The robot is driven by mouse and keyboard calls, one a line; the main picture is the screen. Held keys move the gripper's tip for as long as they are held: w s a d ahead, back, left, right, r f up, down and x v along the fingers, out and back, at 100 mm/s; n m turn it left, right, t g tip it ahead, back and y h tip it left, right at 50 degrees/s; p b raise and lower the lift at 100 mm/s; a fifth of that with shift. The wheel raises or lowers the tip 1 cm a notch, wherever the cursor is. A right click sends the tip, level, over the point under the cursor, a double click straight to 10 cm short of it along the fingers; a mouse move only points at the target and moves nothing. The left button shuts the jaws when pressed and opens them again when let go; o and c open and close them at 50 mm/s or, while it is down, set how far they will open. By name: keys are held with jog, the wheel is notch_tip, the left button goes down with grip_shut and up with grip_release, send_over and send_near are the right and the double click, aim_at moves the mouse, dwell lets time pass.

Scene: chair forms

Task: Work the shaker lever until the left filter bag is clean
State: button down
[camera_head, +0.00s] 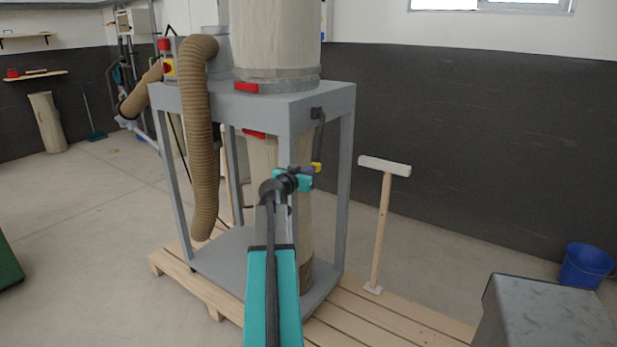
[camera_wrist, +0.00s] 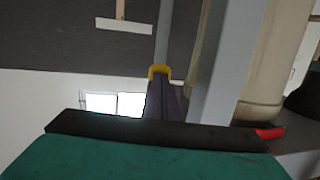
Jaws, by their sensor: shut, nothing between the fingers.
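A pale filter bag (camera_head: 277,40) stands on top of a grey frame, held by a band with a red clasp (camera_head: 246,87). Its top is cut off, and I see only one upper bag. A dark bracket with a short bar, apparently the shaker lever (camera_head: 318,125), hangs on the frame's right side.
A second pale bag (camera_head: 263,165) hangs inside the frame (camera_head: 348,150), partly behind my arm. A brown hose (camera_head: 203,140) loops down at left. A T-shaped wooden stand (camera_head: 382,220) is to the right on the pallet (camera_head: 400,325). A blue bucket (camera_head: 586,267) is far right.

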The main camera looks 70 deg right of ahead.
jog(key=shift+s+d+f+h+b, duration=0.2)
jog(key=shift+d+f+h+b, duration=0.45)
jog(key=shift+b, duration=3.05)
jog(key=shift+s+d+r+b, duration=0.1)
jog(key=shift+d+r+b, duration=0.2)
jog(key=shift+b, duration=0.35)
jog(key=shift+a, duration=0.15)
jog(key=w+a+b, duration=0.1)
jog(key=a+b, duration=0.1)
jog(key=a, duration=1.2)
jog(key=shift+w+r+b, duration=0.3)
jog(key=shift+r, duration=0.1)
